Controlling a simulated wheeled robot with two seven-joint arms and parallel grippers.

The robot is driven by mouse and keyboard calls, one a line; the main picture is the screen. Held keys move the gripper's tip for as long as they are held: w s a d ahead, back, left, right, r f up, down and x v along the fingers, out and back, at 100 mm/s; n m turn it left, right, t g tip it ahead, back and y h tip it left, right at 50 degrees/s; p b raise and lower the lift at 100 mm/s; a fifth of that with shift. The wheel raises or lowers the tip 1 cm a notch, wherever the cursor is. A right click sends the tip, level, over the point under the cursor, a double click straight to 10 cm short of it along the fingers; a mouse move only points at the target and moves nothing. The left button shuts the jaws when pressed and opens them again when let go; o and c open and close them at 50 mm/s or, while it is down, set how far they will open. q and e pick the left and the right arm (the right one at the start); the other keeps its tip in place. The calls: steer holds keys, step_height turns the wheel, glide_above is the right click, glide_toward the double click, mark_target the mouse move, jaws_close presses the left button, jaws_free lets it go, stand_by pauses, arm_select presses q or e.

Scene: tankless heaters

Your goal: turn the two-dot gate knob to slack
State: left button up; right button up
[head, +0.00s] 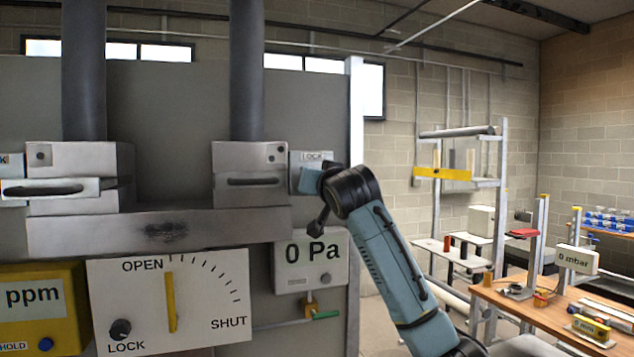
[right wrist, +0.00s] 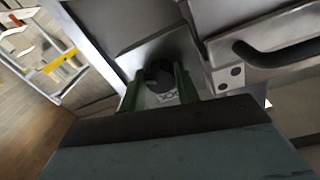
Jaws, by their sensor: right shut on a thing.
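The two-dot gate (head: 250,175) is a grey metal block with a dark handle and two dark dots, below a thick vertical pipe. Its dots also show in the right wrist view (right wrist: 231,78). A small plate (head: 297,172) marked LOCK sits at its right side. My right gripper (head: 310,182) is at this plate and hides the knob in the head view. In the right wrist view, the dark round knob (right wrist: 160,74) sits between the green fingers of my right gripper (right wrist: 160,86), which is shut on it. The rest of the plate's lettering is hidden. My left gripper is out of view.
A one-dot block (head: 75,160) with a handle stands at left. Below are an OPEN–SHUT dial panel (head: 205,285), a yellow ppm meter (head: 20,318) and a 0 Pa gauge (head: 312,255). A cluttered workbench (head: 510,305) stands at right.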

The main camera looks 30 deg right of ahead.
steer(key=n, duration=2.1)
steer(key=shift+d+r+n+t+y, duration=0.15)
steer(key=shift+d+n+t+y, duration=0.15)
steer(key=shift+t+y, duration=0.1)
steer(key=o, duration=1)
steer(key=shift+c, duration=0.2)
steer(key=shift+s, duration=0.2)
